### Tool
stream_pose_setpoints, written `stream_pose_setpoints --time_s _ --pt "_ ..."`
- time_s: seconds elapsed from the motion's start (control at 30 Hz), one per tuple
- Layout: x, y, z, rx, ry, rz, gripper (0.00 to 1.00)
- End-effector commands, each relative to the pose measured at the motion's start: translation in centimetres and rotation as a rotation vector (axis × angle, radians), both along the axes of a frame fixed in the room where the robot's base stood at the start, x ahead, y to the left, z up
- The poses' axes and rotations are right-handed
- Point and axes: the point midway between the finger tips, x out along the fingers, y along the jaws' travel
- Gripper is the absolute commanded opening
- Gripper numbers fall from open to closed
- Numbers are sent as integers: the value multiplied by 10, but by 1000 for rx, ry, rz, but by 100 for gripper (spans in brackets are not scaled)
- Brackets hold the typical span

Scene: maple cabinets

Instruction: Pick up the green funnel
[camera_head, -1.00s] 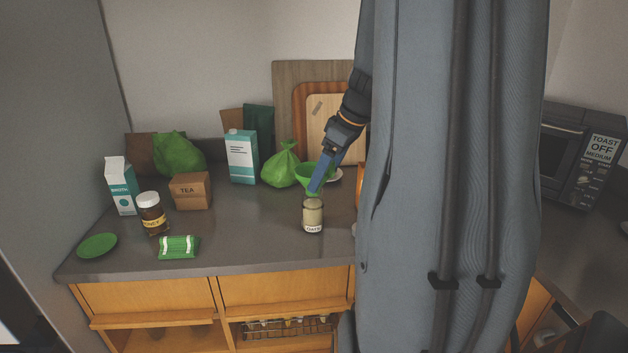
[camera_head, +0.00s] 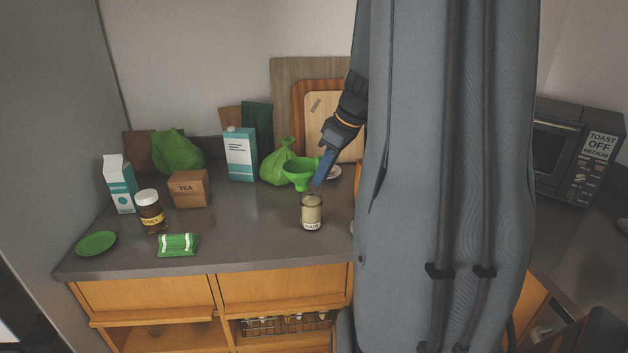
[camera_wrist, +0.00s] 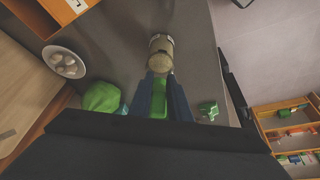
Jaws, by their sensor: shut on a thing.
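The green funnel (camera_head: 300,170) is at my gripper (camera_head: 318,183), in front of the tied green bag, with its wide mouth up and its narrow end down in the head view. In the wrist view, green funnel material (camera_wrist: 159,100) sits between the two blue fingers of my gripper (camera_wrist: 160,88), which are shut on it. The rest of the funnel is hidden there. An oats jar (camera_head: 311,213) stands on the counter just below and in front of the fingertips; it also shows in the wrist view (camera_wrist: 160,53).
Cutting boards (camera_head: 286,75) lean behind. A toaster oven (camera_head: 560,148) is right.

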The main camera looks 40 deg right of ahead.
Motion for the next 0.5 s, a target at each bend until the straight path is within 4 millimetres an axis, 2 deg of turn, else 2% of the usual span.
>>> stream_pose_setpoints --time_s 0.17,0.5 --pt "1 0 6 -1 -2 1 0" --pt "1 -1 66 -3 -5 1 0"
